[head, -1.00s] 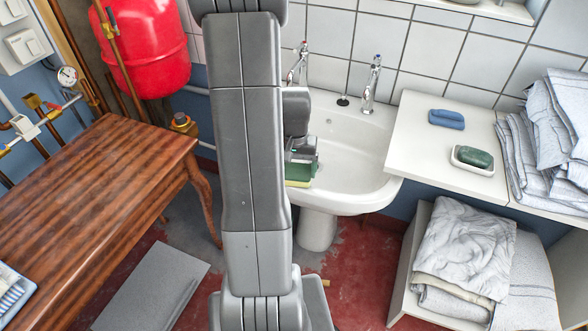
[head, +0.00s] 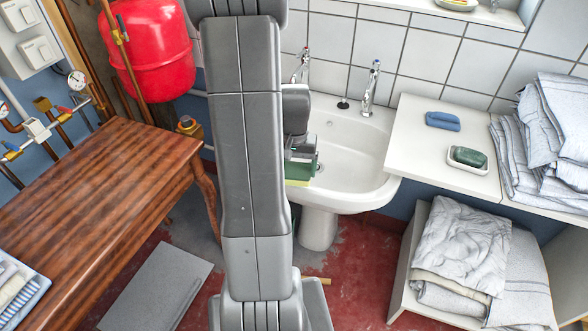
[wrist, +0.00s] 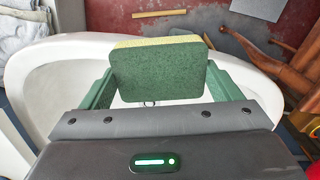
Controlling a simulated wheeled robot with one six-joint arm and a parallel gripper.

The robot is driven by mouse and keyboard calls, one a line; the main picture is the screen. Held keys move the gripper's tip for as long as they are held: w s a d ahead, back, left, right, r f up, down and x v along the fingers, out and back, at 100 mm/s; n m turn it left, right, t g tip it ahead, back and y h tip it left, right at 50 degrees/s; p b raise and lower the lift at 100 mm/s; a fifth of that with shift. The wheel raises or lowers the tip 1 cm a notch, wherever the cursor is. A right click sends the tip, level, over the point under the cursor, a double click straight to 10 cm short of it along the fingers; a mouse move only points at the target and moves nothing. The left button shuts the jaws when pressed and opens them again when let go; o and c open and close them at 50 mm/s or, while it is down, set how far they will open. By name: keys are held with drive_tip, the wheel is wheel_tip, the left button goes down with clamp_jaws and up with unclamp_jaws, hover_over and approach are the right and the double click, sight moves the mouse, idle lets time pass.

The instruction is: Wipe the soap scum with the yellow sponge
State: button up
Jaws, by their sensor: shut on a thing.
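My gripper (head: 301,160) is shut on the yellow sponge (wrist: 158,41), which has a green scouring face. In the wrist view the sponge sits between the two green fingers (wrist: 160,78), its green face towards the camera and its yellow layer along the far edge. In the head view the gripper and sponge are over the left side of the white sink (head: 355,165), partly hidden by my arm. I cannot tell whether the sponge touches the sink. I cannot make out any soap scum; the left part of the basin is hidden.
Two taps stand at the sink's back; the right one (head: 371,88) is clear of my arm. The white counter (head: 415,140) holds a blue sponge-like block (head: 442,121), a green soap in a dish (head: 468,157) and folded cloths (head: 545,150). A wooden table (head: 100,200) stands left.

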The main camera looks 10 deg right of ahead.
drive_tip(key=shift+r+p, duration=1.4)
drive_tip(key=shift+r, duration=0.75)
drive_tip(key=shift+f, duration=0.15)
